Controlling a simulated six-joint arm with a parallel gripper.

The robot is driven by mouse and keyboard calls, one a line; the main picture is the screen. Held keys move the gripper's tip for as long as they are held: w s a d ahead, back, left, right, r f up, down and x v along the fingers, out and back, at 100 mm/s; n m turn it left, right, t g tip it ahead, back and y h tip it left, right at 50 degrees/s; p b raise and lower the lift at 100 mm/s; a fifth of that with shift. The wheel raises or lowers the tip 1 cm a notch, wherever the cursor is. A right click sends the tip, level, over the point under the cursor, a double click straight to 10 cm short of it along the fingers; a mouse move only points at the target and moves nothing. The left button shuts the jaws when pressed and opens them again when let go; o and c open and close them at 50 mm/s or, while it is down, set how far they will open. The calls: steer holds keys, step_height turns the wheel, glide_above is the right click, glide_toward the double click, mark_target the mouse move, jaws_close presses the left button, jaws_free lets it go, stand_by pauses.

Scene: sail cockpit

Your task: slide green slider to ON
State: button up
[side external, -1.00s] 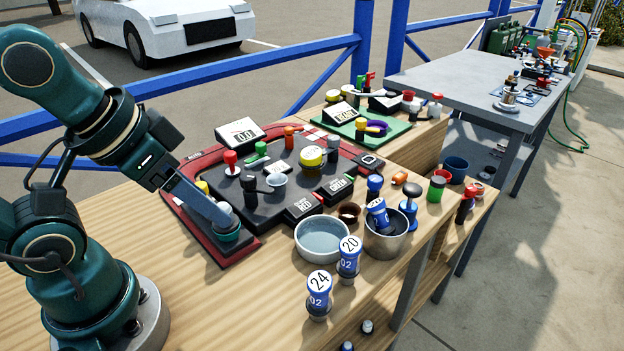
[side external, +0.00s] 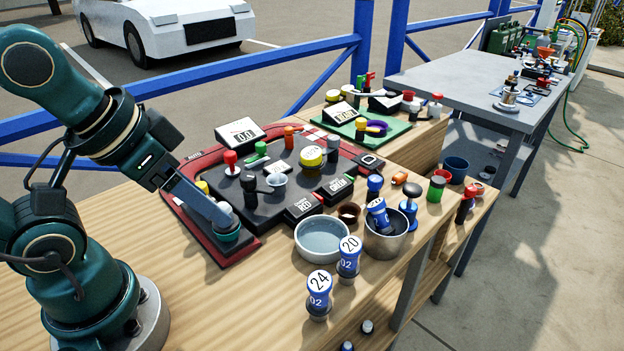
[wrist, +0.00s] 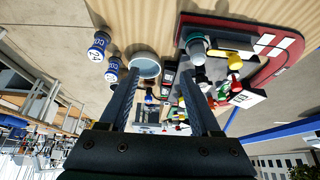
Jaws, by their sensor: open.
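A green handle (side external: 262,148) stands toward the back of the black panel in the side view. A black block with a label reading GREEN (side external: 338,187) sits at the panel's right edge. Which of these is the green slider, and any ON mark, I cannot make out. My gripper (side external: 222,216) points down over the panel's front left, close to a teal cup-like piece with a grey top (side external: 226,232). It is apart from both green parts. In the wrist view my gripper (wrist: 160,76) has its two fingers wide apart with nothing gripped.
A red knob (side external: 230,158), a yellow round knob (side external: 311,156) and a block labelled RED (side external: 302,206) crowd the panel. A grey bowl (side external: 322,240), a metal pot (side external: 386,238) and blue numbered bottles (side external: 318,292) stand right. Bare wood lies in front.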

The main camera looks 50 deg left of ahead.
steer(key=w+a+r+n+t+y, duration=0.1)
steer(key=w+a+r+n, duration=0.15)
steer(key=w+r, duration=0.4)
steer(key=n+g+y, duration=0.2)
steer(key=n+g, duration=0.1)
steer(key=n, duration=0.4)
glide_above(261, 144)
steer(key=s+d, duration=0.2)
steer(key=shift+m, duration=0.25)
steer(key=f, duration=1.2)
steer(key=shift+w+a+f, duration=0.1)
steer(key=shift+w+a, duration=0.05)
steer(key=shift+a, duration=0.1)
steer(key=shift+x, duration=2.3)
jaws_close()
